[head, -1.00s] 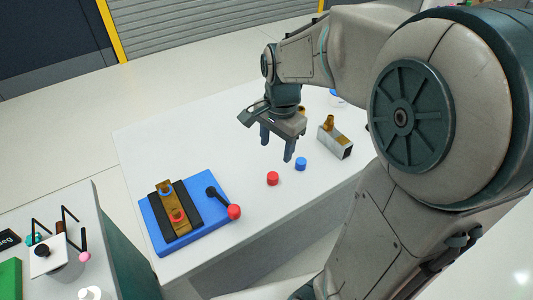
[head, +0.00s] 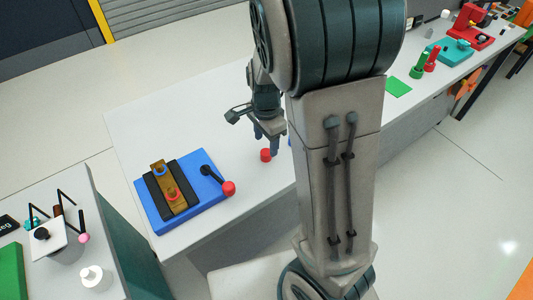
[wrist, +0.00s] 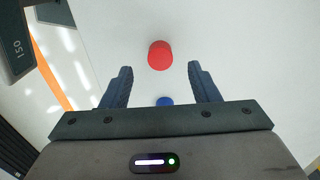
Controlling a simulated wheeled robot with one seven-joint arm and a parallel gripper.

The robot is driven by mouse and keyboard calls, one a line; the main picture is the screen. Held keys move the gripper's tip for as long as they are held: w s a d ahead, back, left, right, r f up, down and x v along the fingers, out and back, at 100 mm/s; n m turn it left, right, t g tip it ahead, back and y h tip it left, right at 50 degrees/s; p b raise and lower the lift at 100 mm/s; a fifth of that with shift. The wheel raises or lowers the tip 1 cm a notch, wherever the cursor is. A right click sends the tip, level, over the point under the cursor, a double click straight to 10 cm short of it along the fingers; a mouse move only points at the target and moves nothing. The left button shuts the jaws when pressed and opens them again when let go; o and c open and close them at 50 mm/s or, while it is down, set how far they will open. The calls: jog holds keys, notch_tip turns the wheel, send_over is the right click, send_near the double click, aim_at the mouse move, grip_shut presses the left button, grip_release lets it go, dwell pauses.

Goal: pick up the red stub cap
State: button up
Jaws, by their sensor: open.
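The red stub cap (head: 265,155) stands on the white table, to the right of the blue fixture. In the wrist view the red stub cap (wrist: 160,55) lies ahead of my fingertips, roughly centred between them. My gripper (head: 267,140) is open and empty, just above and beside the cap in the head view. In the wrist view my gripper (wrist: 160,78) shows its two dark fingers well apart. A blue cap (wrist: 165,101) shows between the fingers, partly hidden by the gripper body.
A blue fixture (head: 211,201) with a brown block and a red-knobbed lever (head: 228,188) sits left of the cap. A side table with small items stands at lower left. The table (head: 150,120) behind the fixture is clear.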

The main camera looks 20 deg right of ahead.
aim_at(266, 152)
jog(key=shift+f, duration=2)
jog(key=c, duration=1)
jog(key=shift+c, duration=0.2)
jog(key=shift+w+r, duration=0.1)
jog(key=shift+r, duration=0.05)
